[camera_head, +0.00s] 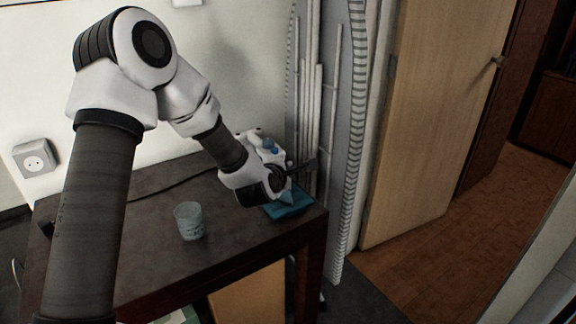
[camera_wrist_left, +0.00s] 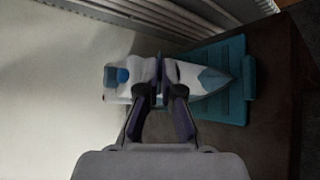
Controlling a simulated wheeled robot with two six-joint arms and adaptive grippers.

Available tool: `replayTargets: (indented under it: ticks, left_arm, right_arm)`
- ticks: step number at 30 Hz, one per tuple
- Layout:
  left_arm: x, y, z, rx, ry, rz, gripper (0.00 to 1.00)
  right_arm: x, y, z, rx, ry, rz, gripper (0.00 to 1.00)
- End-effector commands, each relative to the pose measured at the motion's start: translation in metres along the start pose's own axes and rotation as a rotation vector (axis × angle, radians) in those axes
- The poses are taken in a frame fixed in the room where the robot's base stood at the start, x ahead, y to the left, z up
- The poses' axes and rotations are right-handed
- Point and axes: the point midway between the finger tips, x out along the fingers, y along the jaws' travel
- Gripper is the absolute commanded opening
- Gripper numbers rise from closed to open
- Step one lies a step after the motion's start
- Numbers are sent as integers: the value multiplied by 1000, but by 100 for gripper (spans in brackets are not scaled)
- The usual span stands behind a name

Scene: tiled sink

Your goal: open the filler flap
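A white and blue steam iron (camera_head: 268,148) is at the right end of the dark table, by a teal rest (camera_head: 290,206). In the left wrist view the iron (camera_wrist_left: 205,76) lies across the picture, its pointed tip to the right over the teal rest (camera_wrist_left: 236,104). My left gripper (camera_head: 300,168) is at the iron and hides part of it. In the wrist view its two dark fingers (camera_wrist_left: 159,92) stand apart over the iron's middle, with part of the iron showing between them. Contact cannot be told. The filler flap cannot be made out. My right gripper is not in view.
A pale glass (camera_head: 188,221) stands on the dark table (camera_head: 150,262), left of the iron. An ironing board (camera_head: 357,130) leans upright behind the table's right end. A wall socket (camera_head: 36,160) is at the left. A wooden door (camera_head: 425,110) and open floor are at the right.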

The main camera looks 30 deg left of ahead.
Motion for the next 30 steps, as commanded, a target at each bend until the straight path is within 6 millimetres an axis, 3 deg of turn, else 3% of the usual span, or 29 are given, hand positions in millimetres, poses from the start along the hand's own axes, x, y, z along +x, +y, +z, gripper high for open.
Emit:
replayTargets:
  ticks: [1,9,13,30]
  left_arm:
    - [-2,10,2,-35,0,-29,0]
    - [2,27,-2,-216,-1,-208,0]
    - [4,34,-4,-290,-2,-285,0]
    - [12,48,-11,-280,-1,-277,0]
  right_arm:
    - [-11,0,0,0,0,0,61]
    - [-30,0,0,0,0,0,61]
    - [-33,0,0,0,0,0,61]
    - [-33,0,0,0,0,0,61]
